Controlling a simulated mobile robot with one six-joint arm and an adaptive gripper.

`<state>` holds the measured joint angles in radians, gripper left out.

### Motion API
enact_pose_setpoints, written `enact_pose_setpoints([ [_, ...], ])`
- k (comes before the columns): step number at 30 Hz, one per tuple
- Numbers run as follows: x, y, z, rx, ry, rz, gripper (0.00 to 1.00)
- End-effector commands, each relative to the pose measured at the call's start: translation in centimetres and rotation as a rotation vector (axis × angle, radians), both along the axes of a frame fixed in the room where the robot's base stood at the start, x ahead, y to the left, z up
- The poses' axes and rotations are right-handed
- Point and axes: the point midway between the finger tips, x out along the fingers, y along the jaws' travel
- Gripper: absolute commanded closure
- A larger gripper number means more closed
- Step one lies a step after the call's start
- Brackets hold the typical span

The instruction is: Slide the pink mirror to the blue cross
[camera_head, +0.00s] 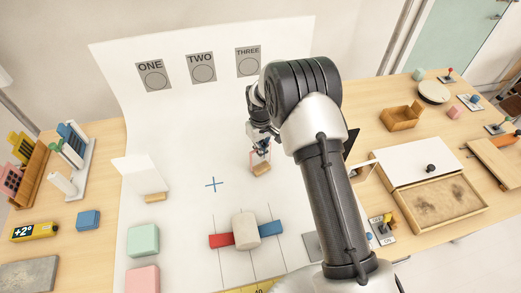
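The blue cross (214,184) is a thin mark on the white sheet, left of my gripper. A small upright piece with a pinkish edge on a wooden base (261,169) stands right of the cross and a little farther back; it appears to be the pink mirror. My gripper (262,149) is right at its top, pointing down. The fingers are small and dark here, and I cannot tell whether they are closed on it or only around it. My arm covers the area to the right.
A white panel on a wooden base (144,178) stands left of the cross. Green (143,240) and pink (142,279) blocks stand front left. The sheet between mirror and cross looks clear.

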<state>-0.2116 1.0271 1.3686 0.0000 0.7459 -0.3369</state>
Motion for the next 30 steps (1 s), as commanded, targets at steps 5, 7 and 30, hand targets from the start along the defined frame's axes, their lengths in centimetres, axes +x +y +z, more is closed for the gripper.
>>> enact_pose_setpoints([
  [5, 0.00, 0.00, 0.00, 0.000, 0.000, 0.000, 1.00],
  [7, 0.00, 0.00, 0.00, 0.000, 0.000, 0.000, 1.00],
  [30, 0.00, 0.00, 0.00, 0.000, 0.000, 0.000, 0.49],
])
